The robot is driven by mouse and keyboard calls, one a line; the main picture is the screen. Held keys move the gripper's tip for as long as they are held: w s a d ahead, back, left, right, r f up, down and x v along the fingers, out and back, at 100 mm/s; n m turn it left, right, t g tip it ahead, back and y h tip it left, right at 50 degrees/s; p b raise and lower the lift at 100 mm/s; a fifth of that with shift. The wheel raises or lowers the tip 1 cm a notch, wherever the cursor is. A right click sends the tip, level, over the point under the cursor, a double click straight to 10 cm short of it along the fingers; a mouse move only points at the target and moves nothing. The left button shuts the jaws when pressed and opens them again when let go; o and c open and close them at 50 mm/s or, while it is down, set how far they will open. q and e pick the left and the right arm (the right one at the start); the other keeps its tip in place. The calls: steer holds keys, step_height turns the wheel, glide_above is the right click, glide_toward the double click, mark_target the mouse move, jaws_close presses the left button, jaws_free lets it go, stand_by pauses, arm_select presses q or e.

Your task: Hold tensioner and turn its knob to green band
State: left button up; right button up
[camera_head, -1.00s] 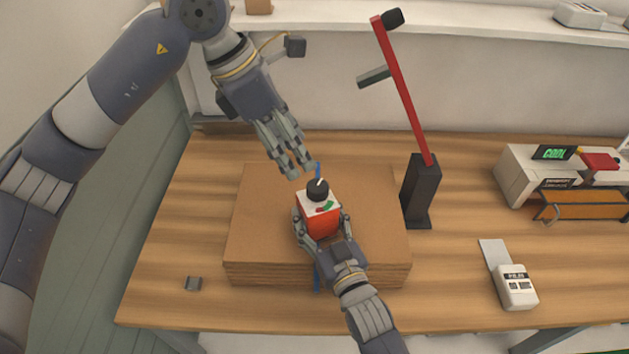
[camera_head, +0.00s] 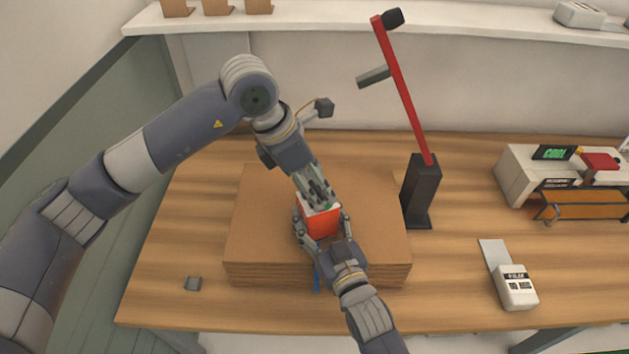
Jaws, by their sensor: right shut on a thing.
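The tensioner (camera_head: 322,222) is a red box with a white top, standing on a stack of brown boards (camera_head: 262,210). My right gripper (camera_head: 321,232) comes from the front and is shut on the tensioner, with a finger on each side. My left gripper (camera_head: 320,200) comes down from the back left, its fingertips at the tensioner's top where the knob is. The fingers hide the knob and the green band, so I cannot tell whether they are shut on the knob. A blue strap (camera_head: 317,278) shows at the stack's front edge.
A black stand with a red lever (camera_head: 405,95) rises behind right of the stack. A white machine (camera_head: 525,172) with a green display and an orange part is at the right.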

arm_select(q)
steer(key=shift+d+f, duration=0.1)
steer(key=shift+f, duration=0.1)
arm_select(e)
steer(key=shift+r, duration=0.2)
arm_select(q)
steer(key=shift+c, duration=0.3)
steer(key=c, duration=1)
